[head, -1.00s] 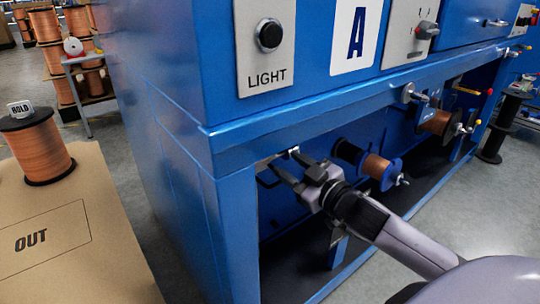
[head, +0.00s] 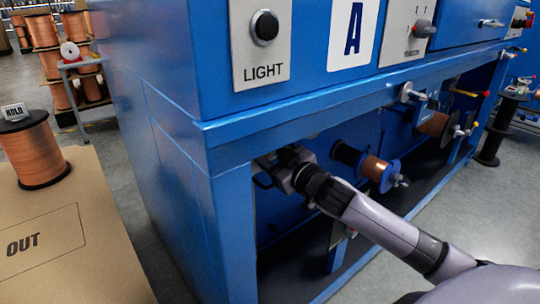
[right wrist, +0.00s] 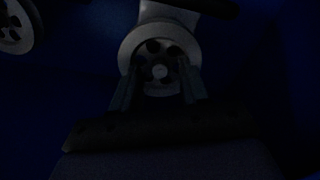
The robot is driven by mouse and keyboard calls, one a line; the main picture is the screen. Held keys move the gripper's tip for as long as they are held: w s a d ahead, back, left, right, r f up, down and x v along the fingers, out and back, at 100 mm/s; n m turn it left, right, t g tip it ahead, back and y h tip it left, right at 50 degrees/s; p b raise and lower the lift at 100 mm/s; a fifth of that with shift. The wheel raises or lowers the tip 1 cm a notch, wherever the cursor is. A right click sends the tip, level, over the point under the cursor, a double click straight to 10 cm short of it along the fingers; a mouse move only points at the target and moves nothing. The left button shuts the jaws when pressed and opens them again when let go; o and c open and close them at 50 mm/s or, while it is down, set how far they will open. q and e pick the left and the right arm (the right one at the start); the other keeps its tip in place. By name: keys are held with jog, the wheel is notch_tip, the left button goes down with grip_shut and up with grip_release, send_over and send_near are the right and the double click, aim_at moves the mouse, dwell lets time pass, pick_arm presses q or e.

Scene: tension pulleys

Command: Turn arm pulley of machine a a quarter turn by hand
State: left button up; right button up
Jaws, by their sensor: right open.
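In the right wrist view, a pale pulley (right wrist: 128,55) with several dark openings and a round hub is straight ahead, mounted on a light arm (right wrist: 168,12). My right gripper (right wrist: 161,80) is open, with one finger on each side of the pulley's lower middle. It is too dark to tell whether the fingers touch it. In the head view, my right gripper (head: 278,160) reaches into the lower bay of blue machine A (head: 300,135), and its fingers are mostly hidden. The pulley is not clear in the head view. My left gripper is not in view.
Another pulley (right wrist: 14,28) shows at the upper left of the right wrist view. In the head view, a copper spool (head: 375,170) sits right of my gripper. A blue rail (head: 330,112) runs above my arm. A cardboard-coloured table (head: 95,215) with a HOLD spool (head: 36,155) stands left.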

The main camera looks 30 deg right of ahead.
jog(key=shift+c, duration=0.3)
grip_shut()
